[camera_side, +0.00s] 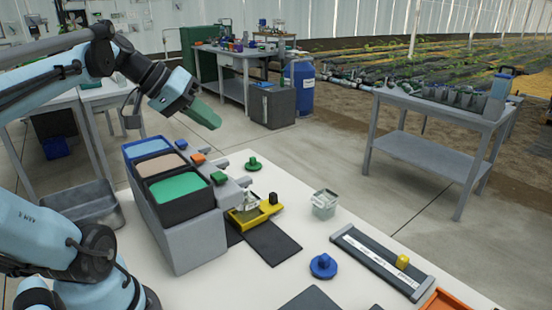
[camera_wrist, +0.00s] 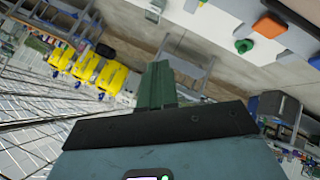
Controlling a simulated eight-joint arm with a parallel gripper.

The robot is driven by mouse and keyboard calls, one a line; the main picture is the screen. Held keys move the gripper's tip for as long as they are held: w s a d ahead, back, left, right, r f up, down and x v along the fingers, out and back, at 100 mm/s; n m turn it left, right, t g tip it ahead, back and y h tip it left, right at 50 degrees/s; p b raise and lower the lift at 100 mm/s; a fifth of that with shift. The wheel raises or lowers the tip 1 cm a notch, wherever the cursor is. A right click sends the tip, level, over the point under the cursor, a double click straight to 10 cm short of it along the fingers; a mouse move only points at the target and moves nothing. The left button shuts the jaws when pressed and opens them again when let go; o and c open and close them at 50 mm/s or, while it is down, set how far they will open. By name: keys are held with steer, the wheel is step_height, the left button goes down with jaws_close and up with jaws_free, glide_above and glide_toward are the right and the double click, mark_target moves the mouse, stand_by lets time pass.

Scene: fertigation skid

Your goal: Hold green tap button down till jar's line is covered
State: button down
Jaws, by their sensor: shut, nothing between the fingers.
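In the side view, a grey dispenser (camera_side: 185,240) holds blue, tan and green tanks side by side. The green tap button (camera_side: 218,178) is on the front of the green section (camera_side: 180,187), beside an orange button (camera_side: 197,159). A small clear jar (camera_side: 249,200) sits on a yellow carrier (camera_side: 254,215) below the green tap; its line and fill level are too small to tell. My gripper (camera_side: 207,116), with green fingers, is shut and empty, held high above and behind the buttons, touching nothing. The shut fingers also show in the wrist view (camera_wrist: 157,85).
A green knobbed lid (camera_side: 253,164), a blue knobbed lid (camera_side: 322,266) and a pale grey-green container (camera_side: 325,203) stand on the white table. A grey rail with a yellow knob (camera_side: 402,261) lies at front right. A dark mat (camera_side: 270,243) lies before the carrier.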

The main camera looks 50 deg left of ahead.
mark_target(214, 176)
steer(key=shift+f, duration=0.1)
steer(key=shift+f, duration=4.3)
steer(key=shift+f, duration=0.25)
steer(key=shift+f, duration=0.2)
steer(key=shift+f, duration=0.55)
stand_by(2.6)
